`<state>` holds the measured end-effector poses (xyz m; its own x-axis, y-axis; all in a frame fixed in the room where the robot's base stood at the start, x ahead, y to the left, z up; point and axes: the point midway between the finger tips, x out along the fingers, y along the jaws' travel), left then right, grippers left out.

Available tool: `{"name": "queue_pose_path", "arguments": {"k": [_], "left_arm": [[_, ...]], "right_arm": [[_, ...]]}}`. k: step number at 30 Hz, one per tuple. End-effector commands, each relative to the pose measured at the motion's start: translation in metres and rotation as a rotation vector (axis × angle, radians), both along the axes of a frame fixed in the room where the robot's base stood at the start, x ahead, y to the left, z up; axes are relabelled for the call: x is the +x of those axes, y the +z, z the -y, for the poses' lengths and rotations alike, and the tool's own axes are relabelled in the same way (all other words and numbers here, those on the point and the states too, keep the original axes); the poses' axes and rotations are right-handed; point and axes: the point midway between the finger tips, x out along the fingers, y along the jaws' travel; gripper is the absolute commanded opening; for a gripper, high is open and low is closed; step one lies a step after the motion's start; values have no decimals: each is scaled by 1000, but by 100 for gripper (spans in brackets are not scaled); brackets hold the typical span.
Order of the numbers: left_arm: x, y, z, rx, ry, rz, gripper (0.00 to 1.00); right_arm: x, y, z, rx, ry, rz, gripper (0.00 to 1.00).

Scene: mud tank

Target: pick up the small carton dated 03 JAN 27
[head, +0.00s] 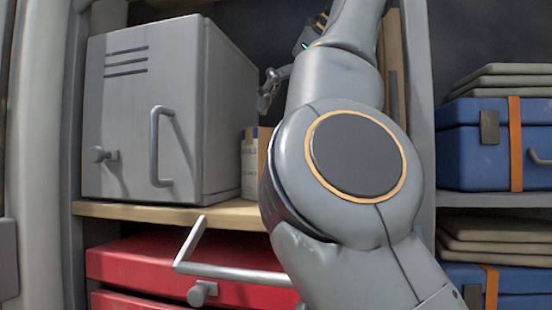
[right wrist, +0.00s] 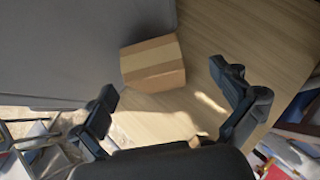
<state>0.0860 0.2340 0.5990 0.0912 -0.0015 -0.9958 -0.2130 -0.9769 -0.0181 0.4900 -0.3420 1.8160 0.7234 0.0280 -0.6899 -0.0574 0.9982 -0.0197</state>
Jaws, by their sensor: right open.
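A small brown carton (head: 252,165) stands on the wooden shelf, close against the right side of the grey cabinet. Its left face has a white label with blue print; I cannot read a date, and my arm hides its right part. In the right wrist view the carton (right wrist: 153,64) shows a plain taped face, beyond my fingertips. My right gripper (right wrist: 162,78) is open and empty, its two fingers apart on either side below the carton, not touching it. In the head view only a bit of that gripper (head: 268,90) shows, above the carton. My left gripper is not in view.
The grey cabinet (head: 145,110) with a handle and knob fills the shelf's left. The wooden shelf (head: 165,212) has bare room beside the carton (right wrist: 215,40). A red drawer unit (head: 135,262) is below. Blue cases (head: 462,150) and folded cloths sit in the right bay.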

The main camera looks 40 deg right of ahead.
Motion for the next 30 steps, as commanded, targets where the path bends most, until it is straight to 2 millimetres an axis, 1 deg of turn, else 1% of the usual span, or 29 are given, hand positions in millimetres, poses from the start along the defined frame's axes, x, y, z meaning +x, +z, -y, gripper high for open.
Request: {"name": "queue_pose_path", "arguments": {"k": [5, 11, 17, 21, 24, 30], "left_arm": [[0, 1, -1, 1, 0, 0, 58], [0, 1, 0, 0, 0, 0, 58], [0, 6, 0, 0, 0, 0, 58], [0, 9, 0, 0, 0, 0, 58], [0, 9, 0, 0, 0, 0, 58], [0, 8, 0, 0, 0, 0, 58]], "right_arm": [[1, -6, -4, 21, -3, -29, 100], [15, -22, -5, 23, -7, -30, 100], [33, -42, -12, 22, -5, -29, 100], [45, -54, -12, 21, -6, -28, 100], [48, -57, -12, 21, -3, -25, 100], [48, -57, -12, 21, -3, -25, 100]]}}
